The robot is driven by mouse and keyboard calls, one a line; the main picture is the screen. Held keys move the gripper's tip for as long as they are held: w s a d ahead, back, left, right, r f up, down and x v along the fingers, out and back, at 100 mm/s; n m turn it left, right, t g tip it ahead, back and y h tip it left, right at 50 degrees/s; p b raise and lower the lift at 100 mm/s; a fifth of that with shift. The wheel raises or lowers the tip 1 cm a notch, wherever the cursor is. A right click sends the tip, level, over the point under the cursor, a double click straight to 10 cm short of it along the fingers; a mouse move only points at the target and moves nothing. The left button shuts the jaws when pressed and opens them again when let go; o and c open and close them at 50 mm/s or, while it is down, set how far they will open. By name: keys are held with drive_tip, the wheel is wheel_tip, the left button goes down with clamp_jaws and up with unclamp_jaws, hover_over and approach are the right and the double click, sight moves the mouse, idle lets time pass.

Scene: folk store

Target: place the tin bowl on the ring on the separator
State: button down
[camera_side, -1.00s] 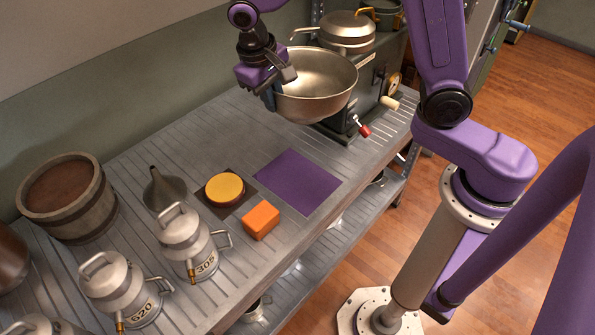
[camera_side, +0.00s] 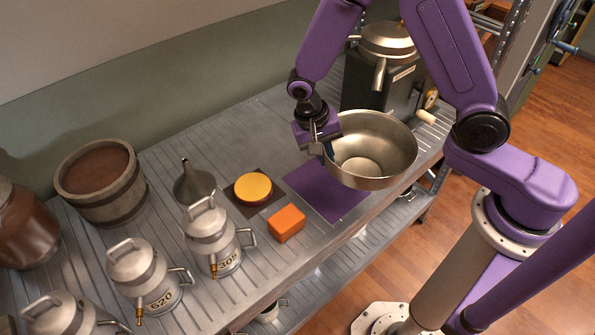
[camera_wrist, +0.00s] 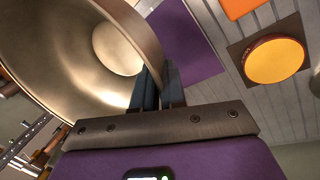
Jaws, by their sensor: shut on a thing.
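The tin bowl (camera_side: 392,174) is wide, round and empty, and hangs tilted over the bench's front edge, beside the purple mat. My gripper (camera_side: 327,148) is shut on the bowl's left rim. In the wrist view the two fingers (camera_wrist: 160,88) pinch the rim of the bowl (camera_wrist: 60,50). The separator (camera_side: 378,84) is a dark grey machine behind the bowl, with spouted metal parts on top and a crank handle at its right. The bowl is apart from it in the side view. I cannot make out the ring on the separator.
The purple mat (camera_side: 315,196) lies partly under the bowl. A yellow disc (camera_side: 253,187) on a dark square, an orange block (camera_side: 287,222), a funnel (camera_side: 194,184), a wooden tub (camera_side: 122,196) and several metal cans (camera_side: 215,240) fill the bench's left part.

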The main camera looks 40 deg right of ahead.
drive_tip(key=shift+w+a+f, duration=0.45)
drive_tip(key=shift+w+f, duration=1.05)
drive_tip(key=shift+f, duration=0.3)
drive_tip(key=shift+w+a+f, duration=0.4)
drive_tip(key=shift+w+f, duration=1.15)
drive_tip(key=shift+f, duration=0.3)
drive_tip(key=shift+w+a+f, duration=0.45)
drive_tip(key=shift+w+f, duration=1.05)
drive_tip(key=shift+f, duration=0.5)
drive_tip(key=c, duration=1.2)
unclamp_jaws()
drive_tip(key=shift+r, duration=0.1)
drive_tip(key=v, duration=1.2)
drive_tip(key=shift+r, duration=0.1)
